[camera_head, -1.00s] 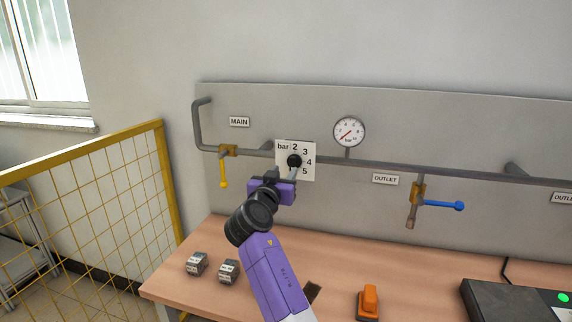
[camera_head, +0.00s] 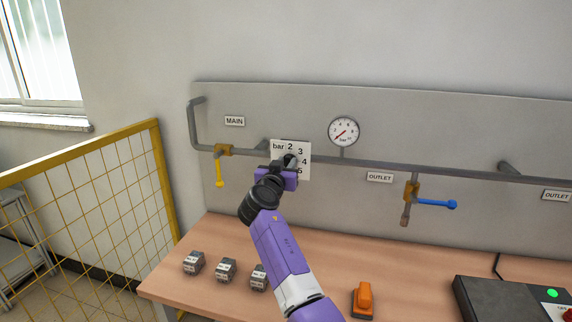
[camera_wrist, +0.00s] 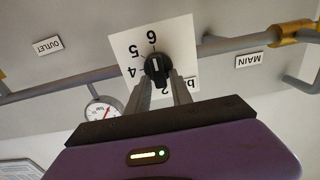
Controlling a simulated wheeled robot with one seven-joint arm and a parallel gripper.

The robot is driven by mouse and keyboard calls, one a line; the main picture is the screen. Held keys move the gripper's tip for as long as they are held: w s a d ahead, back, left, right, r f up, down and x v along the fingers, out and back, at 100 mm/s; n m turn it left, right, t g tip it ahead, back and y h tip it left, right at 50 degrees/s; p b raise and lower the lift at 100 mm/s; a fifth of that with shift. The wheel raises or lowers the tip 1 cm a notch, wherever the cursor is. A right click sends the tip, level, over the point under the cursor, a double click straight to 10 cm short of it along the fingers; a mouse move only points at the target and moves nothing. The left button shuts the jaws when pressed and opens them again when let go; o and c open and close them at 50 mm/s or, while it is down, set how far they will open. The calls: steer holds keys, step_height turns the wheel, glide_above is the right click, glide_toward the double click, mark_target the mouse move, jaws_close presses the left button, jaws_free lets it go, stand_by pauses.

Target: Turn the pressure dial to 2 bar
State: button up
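The pressure dial is a black knob (camera_wrist: 156,68) on a white square plate (camera_head: 303,148) marked "bar" with numbers. The plate is upside down in the wrist view, where 6, 5, 4 and 2 show. A white line on the knob lies toward the 6 side, though its exact reading is hard to tell. My gripper (camera_wrist: 161,80) is at the knob, with one finger on each side and its tips near it. The fingers are apart, and I cannot tell if they touch the knob. In the head view, my gripper (camera_head: 288,164) covers much of the knob.
A round gauge (camera_head: 344,131) sits right of the plate, above a grey pipe. A yellow-handled valve (camera_head: 221,168) is at left and a blue-handled valve (camera_head: 432,203) at right. Several grey blocks (camera_head: 226,269) and an orange object (camera_head: 364,298) lie on the table below.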

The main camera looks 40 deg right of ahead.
jaws_close()
steer(key=shift+f+n+b, duration=0.1)
steer(key=shift+n+b, duration=0.2)
steer(key=n, duration=0.1)
steer(key=n+b, duration=0.1)
steer(key=shift+w+a+f+n+b, duration=0.1)
steer(key=shift+a+n+b, duration=0.05)
steer(key=shift+n+b, duration=0.2)
steer(key=shift+f+n+p, duration=0.4)
steer(key=shift+n+p, duration=1.05)
steer(key=shift+n, duration=4)
steer(key=shift+f+n+p, duration=0.4)
steer(key=shift+n+p, duration=1.05)
steer(key=shift+n, duration=4)
steer(key=shift+f+n+p, duration=0.4)
steer(key=shift+n+p, duration=1.05)
steer(key=shift+n, duration=4)
